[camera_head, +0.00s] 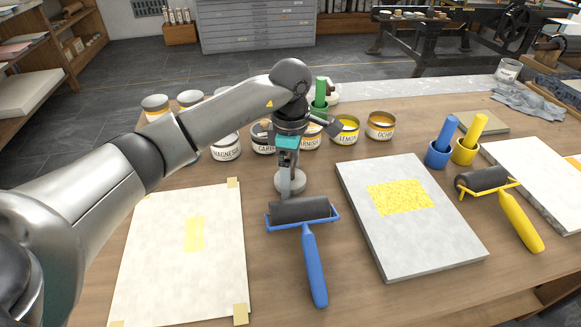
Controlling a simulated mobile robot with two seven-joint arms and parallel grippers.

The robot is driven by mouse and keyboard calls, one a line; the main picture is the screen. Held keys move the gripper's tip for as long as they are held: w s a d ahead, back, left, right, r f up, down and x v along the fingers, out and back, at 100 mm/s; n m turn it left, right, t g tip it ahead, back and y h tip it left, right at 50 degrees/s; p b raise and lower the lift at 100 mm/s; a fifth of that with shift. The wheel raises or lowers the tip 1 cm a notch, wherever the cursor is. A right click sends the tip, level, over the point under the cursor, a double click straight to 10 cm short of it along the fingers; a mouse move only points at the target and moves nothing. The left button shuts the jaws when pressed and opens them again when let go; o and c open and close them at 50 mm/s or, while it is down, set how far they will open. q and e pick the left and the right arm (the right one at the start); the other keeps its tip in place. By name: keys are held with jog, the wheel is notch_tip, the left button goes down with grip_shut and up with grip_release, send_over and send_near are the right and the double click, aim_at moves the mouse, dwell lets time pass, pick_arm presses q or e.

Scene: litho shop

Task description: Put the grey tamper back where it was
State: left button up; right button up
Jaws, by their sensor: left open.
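A grey tamper (302,184) with a round base stands on the wooden table, just behind the blue roller. My left gripper (290,180) points straight down over it, with its fingers low around or in front of its handle. The fingers are open, and they hide most of the handle. I cannot tell whether they touch it. A blue tamper (440,150) and a yellow tamper (467,146) stand upright side by side at the right. A green tamper (320,92) stands behind my gripper, partly hidden. My right gripper is not in view.
A blue-handled roller (313,265) lies in front of the grey tamper. A stone slab (410,215) lies to its right, a taped paper sheet (180,265) to its left. A yellow-handled roller (515,215) lies farther right. Several ink cans, including lemon (345,131), line the back.

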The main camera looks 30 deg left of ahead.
pick_arm(q)
jog(key=shift+r, duration=0.15)
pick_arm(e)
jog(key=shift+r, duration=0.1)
pick_arm(q)
notch_tip(320, 180, up, 10)
jog(key=p, duration=0.3)
jog(key=shift+r+p, duration=0.2)
jog(key=shift+p, duration=0.15)
jog(key=shift+r, duration=0.85)
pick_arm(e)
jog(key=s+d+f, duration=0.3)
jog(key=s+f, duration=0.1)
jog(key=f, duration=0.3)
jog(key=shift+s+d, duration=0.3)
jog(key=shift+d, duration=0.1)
